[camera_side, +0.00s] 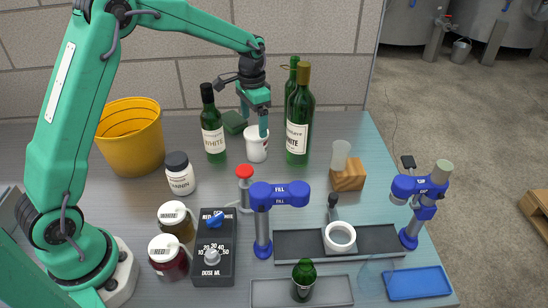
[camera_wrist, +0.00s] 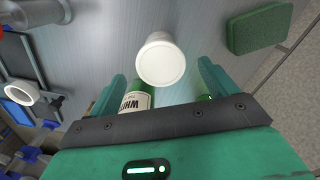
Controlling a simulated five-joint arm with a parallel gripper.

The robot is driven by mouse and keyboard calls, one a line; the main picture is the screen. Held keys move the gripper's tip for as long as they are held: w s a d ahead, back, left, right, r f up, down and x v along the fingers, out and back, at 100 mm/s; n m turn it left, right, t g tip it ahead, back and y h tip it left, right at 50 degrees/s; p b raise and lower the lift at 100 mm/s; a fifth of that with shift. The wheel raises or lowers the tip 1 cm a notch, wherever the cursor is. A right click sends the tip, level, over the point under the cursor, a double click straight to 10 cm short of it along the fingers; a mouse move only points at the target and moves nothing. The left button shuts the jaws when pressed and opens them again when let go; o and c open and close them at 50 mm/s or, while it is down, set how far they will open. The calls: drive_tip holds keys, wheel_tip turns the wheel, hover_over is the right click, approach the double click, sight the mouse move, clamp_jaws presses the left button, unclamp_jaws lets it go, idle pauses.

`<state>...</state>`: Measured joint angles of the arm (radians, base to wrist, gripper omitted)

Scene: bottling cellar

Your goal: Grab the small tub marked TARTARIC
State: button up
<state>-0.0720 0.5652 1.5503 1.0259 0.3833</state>
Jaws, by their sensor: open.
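A small white tub (camera_side: 256,150) stands on the bench beside a WHITE bottle; no marking can be read on it. It also shows in the wrist view (camera_wrist: 161,60), its pale round end facing the camera. My gripper (camera_side: 255,124) is open at the tub, with one finger overlapping its upper part in the side view. In the wrist view the fingers of my gripper (camera_wrist: 161,75) stand either side of the tub, with a gap on each side. I cannot tell how far down they reach.
Green WHITE bottles (camera_side: 213,135) (camera_side: 298,128) flank the tub closely. A green sponge (camera_side: 234,122) lies behind it. A TANNIN jar (camera_side: 180,177) and yellow bucket (camera_side: 131,140) stand left. A wooden block (camera_side: 348,179) is at right; the dosing box (camera_side: 214,262) is in front.

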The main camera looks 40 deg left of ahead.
sight(256, 132)
drive_tip(key=shift+w+f, duration=0.15)
drive_tip(key=shift+f, duration=3.45)
drive_tip(key=c, duration=1.1)
drive_tip(key=shift+r, duration=0.1)
drive_tip(key=shift+r, duration=0.15)
drive_tip(key=shift+r, duration=0.6)
drive_tip(key=r, duration=0.1)
drive_tip(key=d+r, duration=0.1)
drive_tip(key=r, duration=0.1)
drive_tip(key=shift+r, duration=0.1)
drive_tip(key=s+d+r, duration=0.1)
drive_tip(key=d+r, duration=0.1)
drive_tip(key=d, duration=0.1)
drive_tip(key=s+d+r, duration=0.2)
drive_tip(key=d, duration=0.1)
drive_tip(key=s+d+r, duration=0.2)
drive_tip(key=d, duration=0.1)
drive_tip(key=shift+s+d+r, duration=0.15)
drive_tip(key=shift+d, duration=0.1)
